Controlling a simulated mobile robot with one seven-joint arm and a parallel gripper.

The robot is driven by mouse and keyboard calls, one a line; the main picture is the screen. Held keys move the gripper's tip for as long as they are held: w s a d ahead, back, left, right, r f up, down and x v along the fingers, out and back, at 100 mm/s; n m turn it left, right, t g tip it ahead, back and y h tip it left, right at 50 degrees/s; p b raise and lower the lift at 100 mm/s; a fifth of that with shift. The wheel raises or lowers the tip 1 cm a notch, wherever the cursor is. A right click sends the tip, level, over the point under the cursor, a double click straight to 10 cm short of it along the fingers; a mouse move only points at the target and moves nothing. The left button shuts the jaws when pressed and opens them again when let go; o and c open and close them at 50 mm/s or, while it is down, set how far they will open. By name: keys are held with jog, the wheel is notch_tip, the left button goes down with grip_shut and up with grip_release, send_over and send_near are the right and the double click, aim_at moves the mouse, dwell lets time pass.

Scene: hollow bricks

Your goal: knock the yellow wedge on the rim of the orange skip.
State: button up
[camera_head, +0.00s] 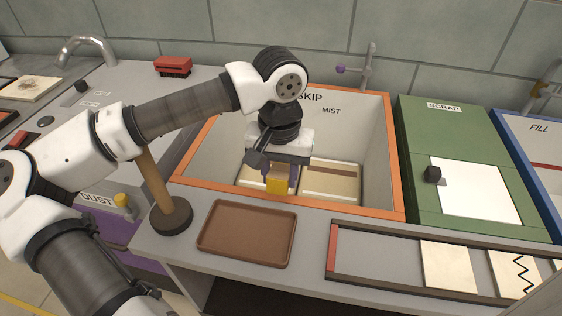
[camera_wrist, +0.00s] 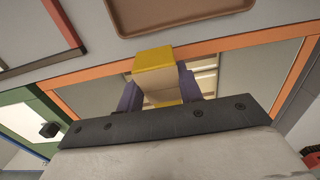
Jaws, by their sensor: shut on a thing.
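The yellow wedge (camera_head: 278,186) is between the fingers of my gripper (camera_head: 280,177), which is shut on it. It also shows in the wrist view (camera_wrist: 154,60), held between two purple fingers (camera_wrist: 157,90), with a pale face below its yellow top. In the head view the wedge is at the near side of the orange skip, close to its front rim (camera_head: 330,209). In the wrist view the wedge overlaps the orange rim (camera_wrist: 90,76); I cannot tell whether they touch. Inside the skip lie pale boards or blocks (camera_head: 331,181), partly hidden by my gripper.
A brown tray (camera_head: 248,232) lies on the counter in front of the skip and is empty. A framed track (camera_head: 385,262) with pale tiles is at the right front. A green scrap bin (camera_head: 440,135) stands right of the skip. A wooden-handled post (camera_head: 155,185) stands left of the tray.

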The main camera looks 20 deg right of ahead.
aim_at(280, 199)
jog(key=shift+r, duration=0.45)
jog(key=shift+f, duration=0.1)
notch_tip(280, 199, down, 6)
jog(key=b, duration=0.6)
jog(key=shift+r+p, duration=2.25)
jog(key=shift+r, duration=1)
